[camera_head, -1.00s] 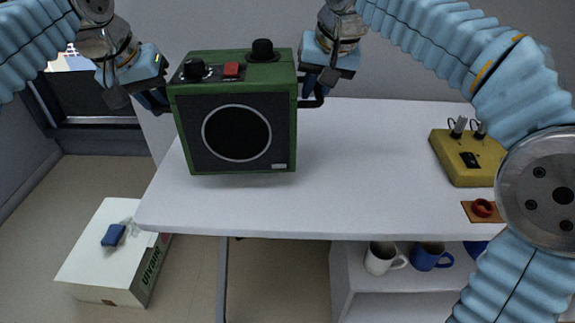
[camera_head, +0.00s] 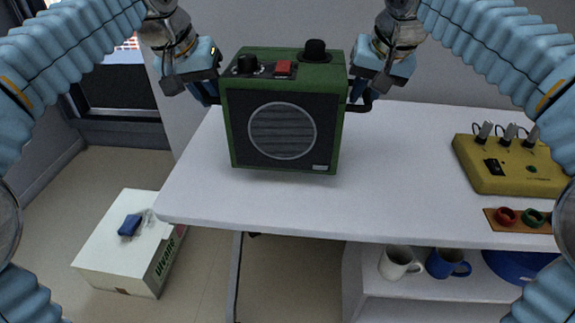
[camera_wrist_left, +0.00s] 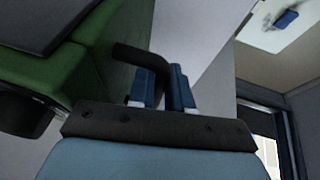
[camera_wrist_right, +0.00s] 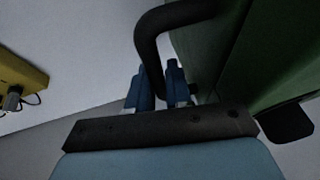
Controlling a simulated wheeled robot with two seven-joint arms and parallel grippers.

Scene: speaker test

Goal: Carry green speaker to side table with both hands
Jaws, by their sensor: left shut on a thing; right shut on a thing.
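The green speaker (camera_head: 232,130) has a black front with a round grille, two black knobs and a red button on top. In the head view it is upright over the left part of the white table; I cannot tell whether its base touches the top. My left gripper (camera_head: 208,92) is shut on the black handle at its left side, which also shows in the left wrist view (camera_wrist_left: 145,56). My right gripper (camera_head: 358,94) is shut on the black handle at its right side, seen in the right wrist view (camera_wrist_right: 150,45). No separate side table can be made out for sure.
The white table (camera_head: 400,150) is clear in the middle. A yellow box with plugs (camera_head: 510,175) and an orange strip with rings (camera_head: 515,220) are at its right. Mugs (camera_head: 398,263) stand on a shelf below. A white carton (camera_head: 115,250) lies on the floor at left.

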